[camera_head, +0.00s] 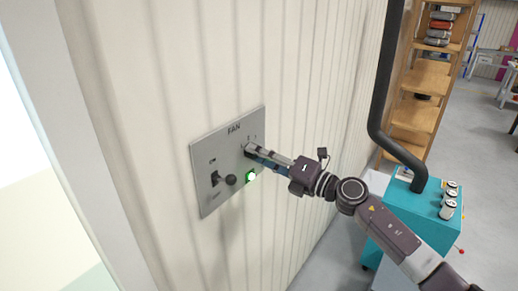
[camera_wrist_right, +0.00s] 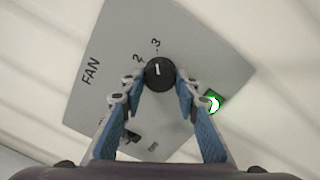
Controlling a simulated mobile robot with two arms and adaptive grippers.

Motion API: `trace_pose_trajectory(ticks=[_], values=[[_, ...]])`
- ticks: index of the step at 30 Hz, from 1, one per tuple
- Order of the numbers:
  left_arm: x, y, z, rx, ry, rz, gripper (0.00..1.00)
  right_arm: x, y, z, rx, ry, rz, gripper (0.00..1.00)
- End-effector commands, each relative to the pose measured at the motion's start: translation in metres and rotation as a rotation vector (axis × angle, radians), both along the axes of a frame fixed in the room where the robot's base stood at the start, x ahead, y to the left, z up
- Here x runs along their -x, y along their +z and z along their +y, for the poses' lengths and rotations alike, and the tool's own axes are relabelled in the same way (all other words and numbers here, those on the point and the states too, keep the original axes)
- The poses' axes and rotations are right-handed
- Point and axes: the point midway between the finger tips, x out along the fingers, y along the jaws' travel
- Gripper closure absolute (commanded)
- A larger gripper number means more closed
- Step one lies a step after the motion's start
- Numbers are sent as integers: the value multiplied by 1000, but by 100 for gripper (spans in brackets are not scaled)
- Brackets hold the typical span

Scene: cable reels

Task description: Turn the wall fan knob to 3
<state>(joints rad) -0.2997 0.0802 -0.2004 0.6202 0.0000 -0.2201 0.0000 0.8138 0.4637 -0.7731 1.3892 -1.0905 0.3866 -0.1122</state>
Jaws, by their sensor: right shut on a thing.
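A grey metal fan panel (camera_head: 205,150) is mounted on the ribbed wall; it also fills the middle of the wrist view (camera_wrist_right: 125,35). The round black fan knob (camera_wrist_right: 160,74) has a white pointer mark that points roughly at the printed 3, with the 2 to its left in the wrist view. My right gripper (camera_wrist_right: 161,90) is shut on the knob, with a blue-padded finger on each side of it. In the head view my right gripper (camera_head: 250,151) reaches the panel's upper right and mostly covers the knob. My left gripper is not in view.
A lit green button (camera_head: 251,177) sits below the right fingers. A toggle switch (camera_head: 214,178) and a black round part (camera_head: 231,180) are lower left on the panel. A teal machine (camera_head: 410,207) with a black duct (camera_head: 386,80) and wooden shelves (camera_head: 415,115) stand right.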

Motion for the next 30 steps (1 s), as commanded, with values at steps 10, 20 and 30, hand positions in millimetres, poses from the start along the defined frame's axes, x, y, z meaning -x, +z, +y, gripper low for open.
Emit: trace_pose_trajectory(ticks=[10, 20, 30], values=[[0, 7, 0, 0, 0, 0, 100, -1, 1, -1, -33, -3, 43, 95], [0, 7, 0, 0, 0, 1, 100, -1, 0, -1, -33, -3, 44, 70], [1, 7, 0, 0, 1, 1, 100, 0, 0, 0, -31, -1, 43, 53]])
